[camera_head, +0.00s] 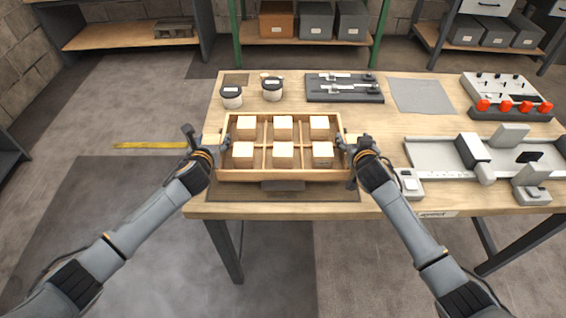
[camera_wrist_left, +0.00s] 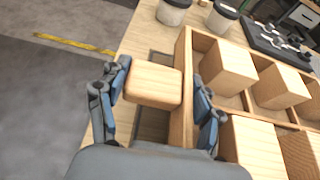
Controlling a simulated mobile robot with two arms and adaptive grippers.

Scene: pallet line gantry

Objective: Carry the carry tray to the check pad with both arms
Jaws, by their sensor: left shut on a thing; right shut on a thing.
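The wooden carry tray (camera_head: 282,174) is divided into compartments and holds several pale wooden blocks (camera_head: 283,127). It is near the front edge of the workbench and looks level. My left gripper (camera_head: 213,143) is shut on the tray's left handle, which shows as a wooden block between the fingers in the left wrist view (camera_wrist_left: 152,84). My right gripper (camera_head: 350,142) is shut on the tray's right handle, mostly hidden by the fingers. A flat grey square (camera_head: 420,96) at the back of the bench may be the check pad. I cannot tell whether the tray touches the bench.
Two dark-lidded jars (camera_head: 232,97) and a dark tool tray (camera_head: 344,91) lie behind the carry tray. A grey measuring fixture (camera_head: 435,155) and a box with red knobs (camera_head: 505,98) occupy the right side. A dark mat (camera_head: 335,194) shows beneath the tray's front.

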